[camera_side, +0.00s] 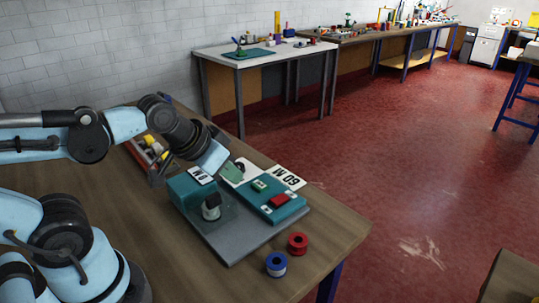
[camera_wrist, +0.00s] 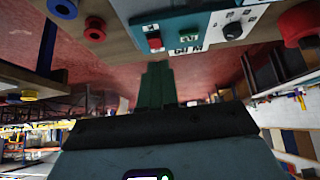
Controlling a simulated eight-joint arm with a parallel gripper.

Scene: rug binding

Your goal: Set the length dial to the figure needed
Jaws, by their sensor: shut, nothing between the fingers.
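The binding machine sits on a grey base plate (camera_side: 232,243) on the wooden table. Its teal panel (camera_side: 270,208) carries a green button (camera_side: 258,186) and a red button (camera_side: 280,200). Behind it is a white plate with a dark dial knob (camera_side: 240,166), partly hidden by my gripper; the knob also shows in the wrist view (camera_wrist: 232,30). I cannot read the dial's figures. A white label (camera_side: 287,177) seems to read "60 W". My gripper (camera_side: 234,176) is shut and empty, in front of the dial plate in the side view; its green fingers (camera_wrist: 157,68) show in the wrist view, apart from the knob.
A red spool (camera_side: 297,243) and a blue spool (camera_side: 276,263) stand at the front right. A tray (camera_side: 146,152) of coloured items lies behind my arm.

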